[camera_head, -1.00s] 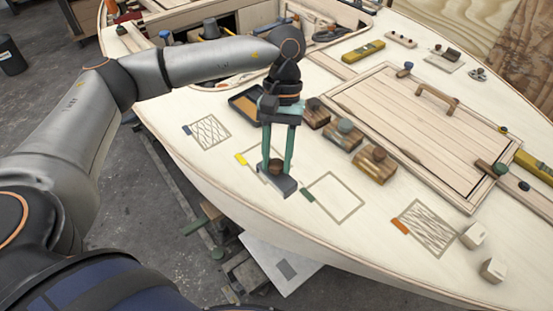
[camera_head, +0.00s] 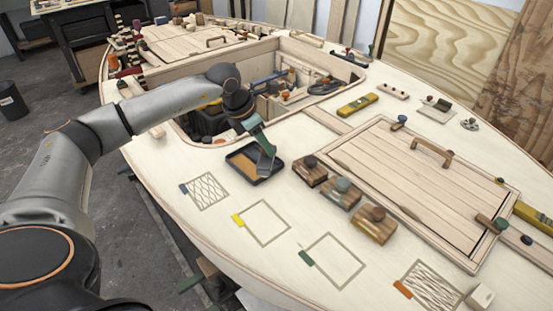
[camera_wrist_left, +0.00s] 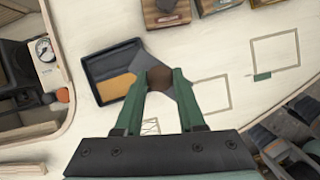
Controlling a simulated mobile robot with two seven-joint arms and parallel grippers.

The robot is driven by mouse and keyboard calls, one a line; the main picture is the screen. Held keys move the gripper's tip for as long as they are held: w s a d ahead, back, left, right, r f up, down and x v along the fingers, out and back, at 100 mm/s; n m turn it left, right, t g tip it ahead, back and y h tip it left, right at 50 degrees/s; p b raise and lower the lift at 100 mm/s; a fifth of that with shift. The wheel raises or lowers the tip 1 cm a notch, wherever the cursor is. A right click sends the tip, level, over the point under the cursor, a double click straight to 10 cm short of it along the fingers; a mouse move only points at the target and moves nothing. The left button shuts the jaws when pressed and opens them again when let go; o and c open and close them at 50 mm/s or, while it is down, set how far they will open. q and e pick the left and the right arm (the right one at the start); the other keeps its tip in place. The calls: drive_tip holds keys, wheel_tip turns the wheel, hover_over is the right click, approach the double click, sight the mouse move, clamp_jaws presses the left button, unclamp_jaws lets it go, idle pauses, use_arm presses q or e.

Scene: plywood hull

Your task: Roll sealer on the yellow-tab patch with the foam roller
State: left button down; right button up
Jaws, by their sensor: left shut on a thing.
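My left gripper (camera_head: 256,132) is shut on the brown knob of the grey foam roller (camera_head: 266,163), seen at the right side of the black tray (camera_head: 233,165). The roller also shows in the left wrist view (camera_wrist_left: 148,60), with its knob between the green fingers (camera_wrist_left: 160,80). The tray (camera_wrist_left: 92,68) holds amber sealer; I cannot tell whether the roller touches it. The yellow-tab patch (camera_head: 263,223) is a square outline with a plain, unhatched inside and a yellow tab (camera_head: 238,220) at its left. My right gripper is out of view.
A hatched blue-tab patch (camera_head: 206,190), a plain green-tab patch (camera_head: 333,260) and a hatched orange-tab patch (camera_head: 431,289) lie on the deck. Wooden blocks with knobs (camera_head: 341,194) stand right of the tray. An open hatch (camera_head: 275,85) with tools lies behind; a hatch cover (camera_head: 420,180) is at right.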

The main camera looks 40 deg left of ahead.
use_arm(q)
drive_tip(key=w+a+r+n+y, duration=0.2)
drive_tip(key=a+r+n+y, duration=0.15)
drive_tip(key=a+n, duration=0.55)
drive_tip(key=shift+n+y, duration=0.25)
drive_tip(key=shift+n, duration=0.45)
drive_tip(key=f+b, duration=0.3)
drive_tip(key=f, duration=0.2)
drive_tip(key=f+b, duration=0.3)
drive_tip(key=f, duration=0.1)
drive_tip(key=shift+w+f, duration=0.2)
drive_tip(key=shift+f, duration=0.2)
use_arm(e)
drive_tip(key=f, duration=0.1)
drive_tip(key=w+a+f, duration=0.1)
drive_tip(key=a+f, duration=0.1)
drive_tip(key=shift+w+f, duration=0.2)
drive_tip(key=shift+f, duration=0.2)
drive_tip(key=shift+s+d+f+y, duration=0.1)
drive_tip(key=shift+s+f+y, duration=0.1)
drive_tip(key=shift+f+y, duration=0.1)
use_arm(q)
drive_tip(key=shift+f+b, duration=0.3)
drive_tip(key=shift+f, duration=0.1)
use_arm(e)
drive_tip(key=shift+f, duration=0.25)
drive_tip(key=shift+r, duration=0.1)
